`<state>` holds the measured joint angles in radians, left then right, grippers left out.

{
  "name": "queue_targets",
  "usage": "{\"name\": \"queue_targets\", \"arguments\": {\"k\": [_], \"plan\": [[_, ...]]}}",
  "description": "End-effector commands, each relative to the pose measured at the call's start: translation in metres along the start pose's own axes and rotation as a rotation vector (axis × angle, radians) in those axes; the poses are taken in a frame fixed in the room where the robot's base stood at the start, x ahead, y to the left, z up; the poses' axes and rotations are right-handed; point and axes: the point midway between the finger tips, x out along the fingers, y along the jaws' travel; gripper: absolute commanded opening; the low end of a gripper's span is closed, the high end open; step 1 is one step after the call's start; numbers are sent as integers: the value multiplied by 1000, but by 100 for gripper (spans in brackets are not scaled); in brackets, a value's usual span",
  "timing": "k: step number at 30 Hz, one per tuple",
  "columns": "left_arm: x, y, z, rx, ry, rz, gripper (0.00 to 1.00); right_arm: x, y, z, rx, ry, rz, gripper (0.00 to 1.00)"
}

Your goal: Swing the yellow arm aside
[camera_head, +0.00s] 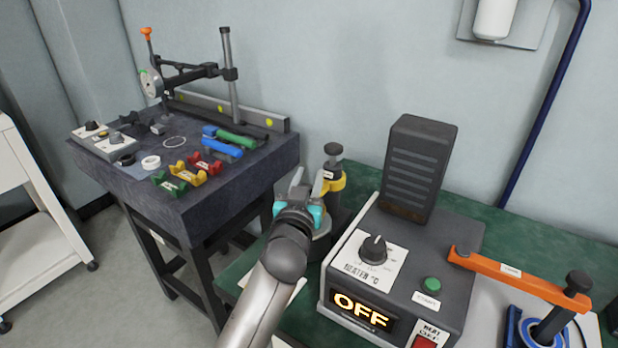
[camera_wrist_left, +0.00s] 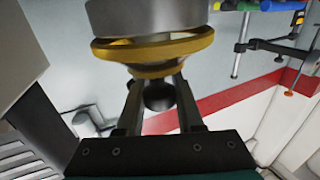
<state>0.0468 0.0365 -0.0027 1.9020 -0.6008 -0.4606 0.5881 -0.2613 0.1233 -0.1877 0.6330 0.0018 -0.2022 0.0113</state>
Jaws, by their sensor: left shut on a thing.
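The yellow arm (camera_head: 333,182) shows as a yellow collar on a dark upright post, left of the heater box. In the left wrist view a yellow ring-shaped part (camera_wrist_left: 150,50) sits under a grey cylinder. My left gripper (camera_head: 306,184), with teal parts at its base, is at the left side of the yellow part. In the left wrist view its fingers (camera_wrist_left: 158,105) reach up to the yellow part, with a dark round knob between them. It is shut on the yellow arm; the exact contact is partly hidden. My right gripper is not in view.
The dark heater box (camera_head: 395,270), its display reading OFF, stands close to the right of my left gripper on the green bench (camera_head: 520,228). An orange bar (camera_head: 520,280) is further right. A dark stone table (camera_head: 240,180) with coloured tools stands at the left.

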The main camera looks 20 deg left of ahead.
Motion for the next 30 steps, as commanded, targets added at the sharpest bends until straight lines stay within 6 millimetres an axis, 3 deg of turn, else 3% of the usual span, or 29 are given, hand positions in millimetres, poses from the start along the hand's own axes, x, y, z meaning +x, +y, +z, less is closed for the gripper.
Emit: {"name": "queue_targets", "arguments": {"k": [21,30], "plan": [[0,0,-1,-1,2,4,0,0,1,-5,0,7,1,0],[3,-6,-4,5,1,81,0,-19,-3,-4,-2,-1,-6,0]]}}
